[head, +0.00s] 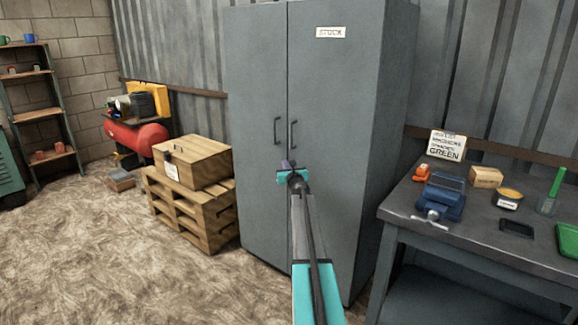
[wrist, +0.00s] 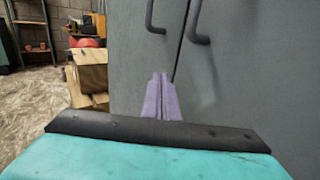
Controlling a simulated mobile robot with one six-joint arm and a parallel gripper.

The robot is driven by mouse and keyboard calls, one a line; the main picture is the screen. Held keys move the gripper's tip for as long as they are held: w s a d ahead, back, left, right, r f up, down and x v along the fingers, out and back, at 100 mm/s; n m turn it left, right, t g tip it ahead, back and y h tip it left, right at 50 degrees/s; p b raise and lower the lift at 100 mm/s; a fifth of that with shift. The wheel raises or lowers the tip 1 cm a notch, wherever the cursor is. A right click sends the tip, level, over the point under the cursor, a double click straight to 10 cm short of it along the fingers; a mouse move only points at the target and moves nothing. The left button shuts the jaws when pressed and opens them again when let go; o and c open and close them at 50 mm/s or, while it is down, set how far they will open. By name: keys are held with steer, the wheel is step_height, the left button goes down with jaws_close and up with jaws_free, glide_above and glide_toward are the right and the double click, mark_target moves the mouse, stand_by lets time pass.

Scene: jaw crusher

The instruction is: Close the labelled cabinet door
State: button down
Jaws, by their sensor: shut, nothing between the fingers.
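The grey metal cabinet (head: 260,120) stands in the middle of the head view. Its right door (head: 345,110) bears a white label (head: 331,32) that seems to read "STOCK". Both doors look flush, with a thin seam between them. Two dark handles sit side by side at the seam, a left one (head: 277,130) and a right one (head: 293,133). My gripper (head: 288,165) is shut and empty, in front of the doors just below the handles. In the wrist view its fingers (wrist: 161,97) are together near the seam, below both handles; contact with the door cannot be told.
A wooden box (head: 192,162) on pallets (head: 195,210) stands left of the cabinet. A workbench (head: 470,235) with a blue vise (head: 440,197) and small items stands at right. A red compressor (head: 135,135) and shelves (head: 35,112) are farther left. The floor at front left is clear.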

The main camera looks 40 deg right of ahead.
steer(key=s+a+b, duration=0.1)
steer(key=a, duration=1)
steer(key=shift+s, duration=0.35)
